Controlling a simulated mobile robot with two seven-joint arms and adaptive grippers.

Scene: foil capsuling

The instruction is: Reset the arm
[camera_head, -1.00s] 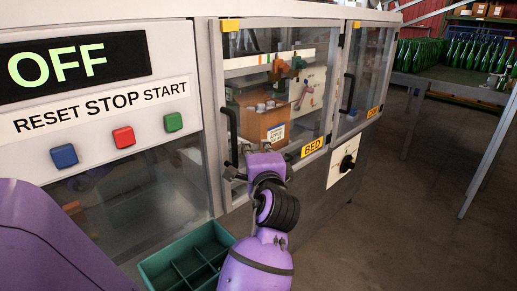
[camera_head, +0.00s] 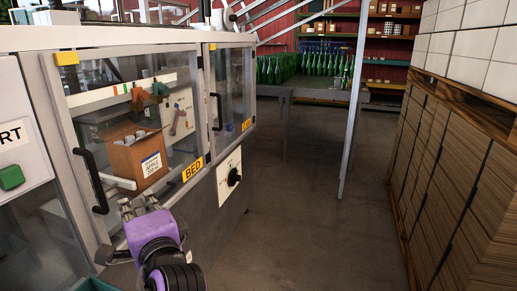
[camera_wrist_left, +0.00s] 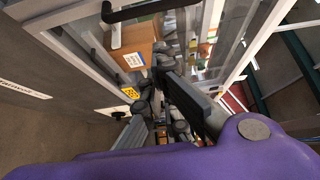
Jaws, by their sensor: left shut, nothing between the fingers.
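My left arm, with its purple wrist (camera_head: 150,230), rises from the bottom left of the head view. My left gripper (camera_head: 139,204) is shut and empty, in front of the machine's glazed door labelled BED (camera_head: 193,169). I cannot tell the exact gap to the glass. In the left wrist view, the dark fingers of the gripper (camera_wrist_left: 165,85) point toward the machine, with the handle (camera_wrist_left: 130,11) above them. My right gripper is not in view.
A cardboard box (camera_head: 135,160) sits inside the machine behind the glass. A black knob (camera_head: 234,177) is on the panel right of the door. Bottles (camera_head: 310,68) stand on a table behind. Stacked cartons (camera_head: 455,170) line the right; the floor (camera_head: 310,210) between is clear.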

